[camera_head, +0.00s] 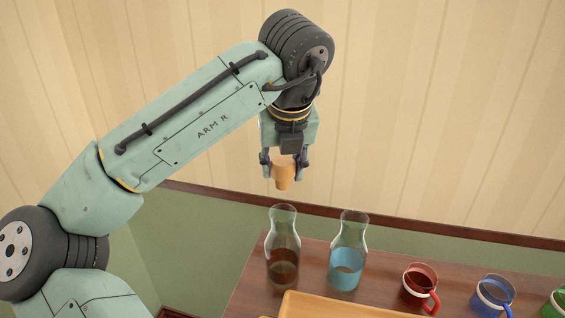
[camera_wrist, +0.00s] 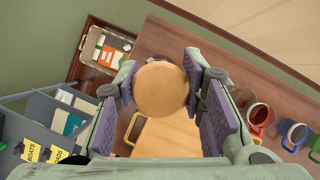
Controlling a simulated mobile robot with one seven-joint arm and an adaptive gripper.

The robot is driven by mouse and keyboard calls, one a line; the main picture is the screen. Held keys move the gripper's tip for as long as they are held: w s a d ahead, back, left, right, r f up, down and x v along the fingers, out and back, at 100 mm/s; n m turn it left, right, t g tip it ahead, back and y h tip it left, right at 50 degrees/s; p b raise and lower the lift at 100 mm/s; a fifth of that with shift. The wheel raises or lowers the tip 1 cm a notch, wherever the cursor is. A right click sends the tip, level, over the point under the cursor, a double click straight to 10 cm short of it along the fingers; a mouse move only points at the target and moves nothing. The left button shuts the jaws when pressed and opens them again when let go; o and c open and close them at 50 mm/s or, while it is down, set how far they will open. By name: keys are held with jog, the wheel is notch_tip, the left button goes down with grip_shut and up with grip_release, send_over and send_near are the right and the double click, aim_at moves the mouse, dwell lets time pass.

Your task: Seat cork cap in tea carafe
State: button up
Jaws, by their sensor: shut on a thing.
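My gripper (camera_head: 283,162) is shut on the tan cork cap (camera_head: 284,182) and holds it in the air, narrow end down. In the wrist view the round top of the cork cap (camera_wrist: 161,90) lies between the two purple finger pads. A clear carafe with brown liquid (camera_head: 283,250) stands upright on the wooden table, roughly below the cork in the head view, with a clear gap between them. A second clear carafe with blue liquid (camera_head: 347,253) stands to its right. In the wrist view I cannot clearly make out the brown carafe.
A red mug (camera_head: 419,286), a blue mug (camera_head: 493,294) and a green mug (camera_head: 558,303) stand to the right. A light wooden tray (camera_head: 345,306) lies in front of the carafes. The wrist view shows a grey labelled bin (camera_wrist: 40,105) and a metal tray (camera_wrist: 90,45) left.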

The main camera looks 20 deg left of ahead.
aim_at(283, 188)
jog(key=shift+f+b, duration=1.25)
jog(key=shift+f, duration=1.45)
jog(key=shift+p, duration=0.85)
jog(key=shift+f+b, duration=0.55)
jog(key=shift+f, duration=0.6)
jog(key=o, duration=1)
jog(key=shift+o, duration=0.2)
jog(key=v, duration=1.2)
jog(key=shift+d, duration=0.1)
